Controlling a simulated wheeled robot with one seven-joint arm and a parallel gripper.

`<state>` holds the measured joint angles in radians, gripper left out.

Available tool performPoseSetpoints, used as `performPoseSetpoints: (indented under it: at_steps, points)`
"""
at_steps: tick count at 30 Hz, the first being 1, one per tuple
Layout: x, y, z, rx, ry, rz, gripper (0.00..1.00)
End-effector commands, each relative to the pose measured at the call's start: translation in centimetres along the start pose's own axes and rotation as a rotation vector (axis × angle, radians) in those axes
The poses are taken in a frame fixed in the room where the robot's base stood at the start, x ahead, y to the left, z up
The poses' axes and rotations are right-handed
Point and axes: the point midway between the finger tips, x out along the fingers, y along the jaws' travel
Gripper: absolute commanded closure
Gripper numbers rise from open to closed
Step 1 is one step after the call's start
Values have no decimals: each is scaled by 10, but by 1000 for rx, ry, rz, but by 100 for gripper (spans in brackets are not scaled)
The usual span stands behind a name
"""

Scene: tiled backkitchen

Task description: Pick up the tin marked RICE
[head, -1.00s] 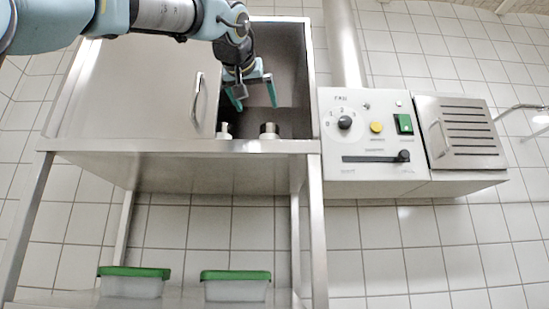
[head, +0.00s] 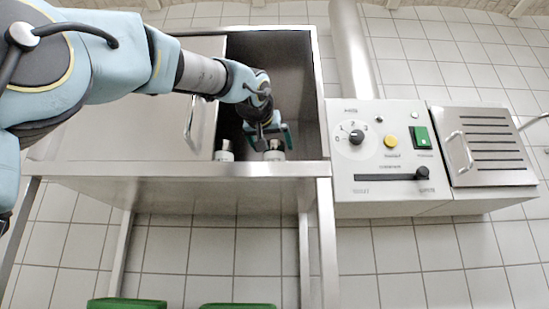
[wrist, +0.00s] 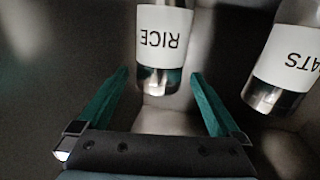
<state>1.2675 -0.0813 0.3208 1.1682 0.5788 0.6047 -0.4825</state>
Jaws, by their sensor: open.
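The tin marked RICE (wrist: 165,45) is a metal tin with a white label, upside down in the wrist view. It lies ahead of my gripper (wrist: 157,78), roughly in line with the gap between the green fingers, its lower end near the fingertips. My gripper is open and holds nothing. In the head view my gripper (head: 269,137) is inside the open cupboard, just by the right-hand tin, which appears to be RICE (head: 274,155). A second tin, its label partly cut off and ending in "ATS" (wrist: 285,65), stands to the right in the wrist view.
The metal cupboard (head: 120,172) has its door (head: 180,85) covering the left side, with a handle near the opening. Cupboard walls are close around my gripper. A control box (head: 385,150) stands to the right. Green-lidded tubs (head: 127,304) are below.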

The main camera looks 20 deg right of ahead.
Motion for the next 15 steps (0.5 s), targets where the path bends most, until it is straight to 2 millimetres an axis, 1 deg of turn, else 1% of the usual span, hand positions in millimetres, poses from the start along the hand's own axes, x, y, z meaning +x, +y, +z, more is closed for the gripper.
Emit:
performPoseSetpoints:
  at_steps: [1, 3, 6, 9, 15]
  points:
    - [6, 2, -6, 2, -2, 1, 0]
    - [16, 2, -5, 2, -3, -1, 0]
    - [24, 1, -4, 1, -1, -1, 0]
    - [28, 1, -2, -1, 1, 0, 0]
    - [28, 1, -1, -1, 1, 0, 0]
